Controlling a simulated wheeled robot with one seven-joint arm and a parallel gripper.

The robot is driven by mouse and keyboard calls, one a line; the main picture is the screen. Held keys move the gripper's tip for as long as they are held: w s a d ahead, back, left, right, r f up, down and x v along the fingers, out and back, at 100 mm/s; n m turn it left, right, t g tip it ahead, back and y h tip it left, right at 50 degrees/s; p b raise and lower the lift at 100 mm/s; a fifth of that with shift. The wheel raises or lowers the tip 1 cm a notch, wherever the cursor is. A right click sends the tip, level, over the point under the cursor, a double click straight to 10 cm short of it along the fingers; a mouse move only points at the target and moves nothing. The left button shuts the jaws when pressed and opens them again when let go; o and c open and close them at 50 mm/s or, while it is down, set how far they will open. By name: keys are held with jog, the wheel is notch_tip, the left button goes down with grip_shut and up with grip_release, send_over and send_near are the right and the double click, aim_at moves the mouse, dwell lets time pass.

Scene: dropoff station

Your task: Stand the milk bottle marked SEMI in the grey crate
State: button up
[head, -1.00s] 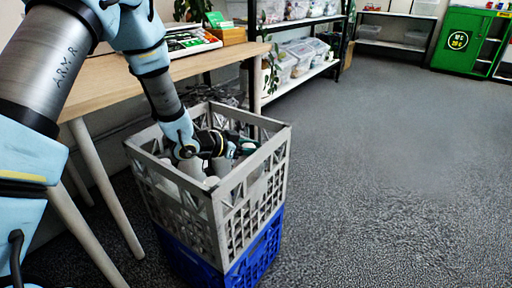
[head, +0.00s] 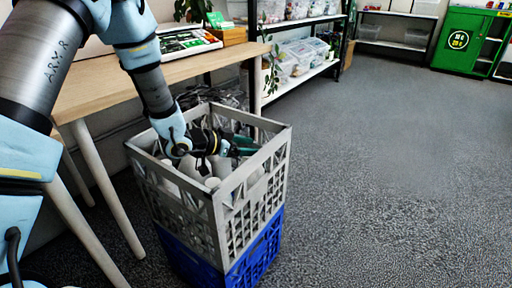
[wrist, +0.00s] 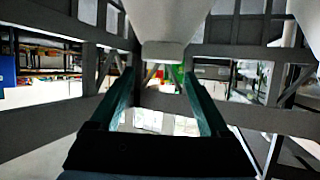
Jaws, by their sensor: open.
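The grey crate sits on a blue crate (head: 250,262). A wooden table (head: 100,88) stands close on the left, with a tray (head: 187,43) on it. Shelves (head: 300,65) with clear tubs are behind. Open carpet lies to the right.

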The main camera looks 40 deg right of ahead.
jog(key=v, duration=0.5)
jog(key=shift+a+r+p, duration=0.1)
jog(key=shift+a+p, duration=0.2)
jog(key=shift+p, duration=0.05)
jog(key=shift+r, duration=0.15)
